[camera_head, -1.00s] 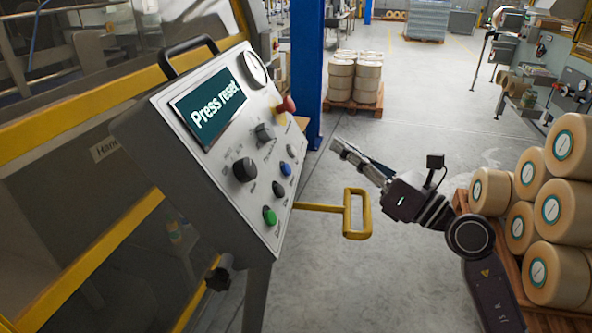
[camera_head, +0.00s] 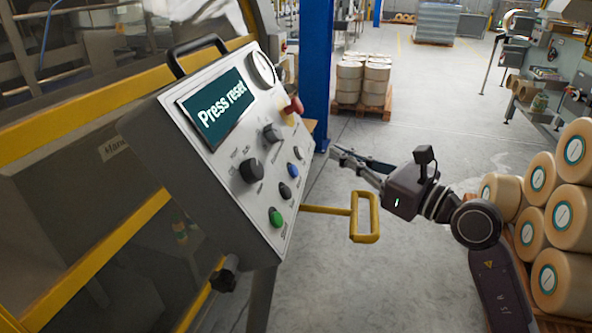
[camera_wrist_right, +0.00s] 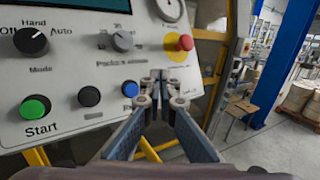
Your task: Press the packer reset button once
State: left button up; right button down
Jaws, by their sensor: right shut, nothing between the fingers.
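The grey control panel (camera_head: 222,158) stands tilted at the left; its screen (camera_head: 215,107) reads "Press reset". A blue button (camera_head: 293,170) sits on it, above a black button (camera_head: 285,190) and a green one (camera_head: 276,217). In the right wrist view the blue button (camera_wrist_right: 131,89) is just left of my fingertips, its label partly hidden. The green button (camera_wrist_right: 35,108) there is labelled Start. My right gripper (camera_head: 336,155) is shut and empty, right of the panel and seemingly apart from it. My left gripper is not in view.
A red mushroom button (camera_head: 293,105) on yellow sits higher on the panel, near my fingertips in the wrist view. A yellow handle (camera_head: 366,217) sticks out below my right gripper. Large rolls (camera_head: 565,215) are stacked at the right. A blue post (camera_head: 316,70) stands behind.

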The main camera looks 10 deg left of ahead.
jog(key=a+f, duration=0.3)
jog(key=a, duration=0.2)
jog(key=shift+w+a, duration=0.2)
jog(key=shift+a, duration=0.1)
jog(key=shift+a+f, duration=0.1)
jog(key=shift+f, duration=0.05)
dwell(1.1)
jog(key=shift+a+f, duration=0.15)
jog(key=shift+a, duration=0.15)
jog(key=shift+a+f, duration=0.25)
jog(key=shift+a, duration=0.1)
dwell(0.9)
jog(key=shift+d, duration=0.1)
jog(key=shift+d+r, duration=0.4)
jog(key=shift+d, duration=0.2)
jog(key=shift+r, duration=0.1)
jog(key=shift+s+d+r+p, duration=0.15)
jog(key=shift+d+r, duration=0.25)
jog(key=shift+d, duration=0.3)
jog(key=shift+w+d+r+p, duration=0.1)
jog(key=shift+d+r, duration=0.3)
jog(key=shift+d, duration=0.35)
jog(key=shift+s+d+r+p, duration=0.15)
jog(key=shift+d+r, duration=0.25)
jog(key=shift+d, duration=0.3)
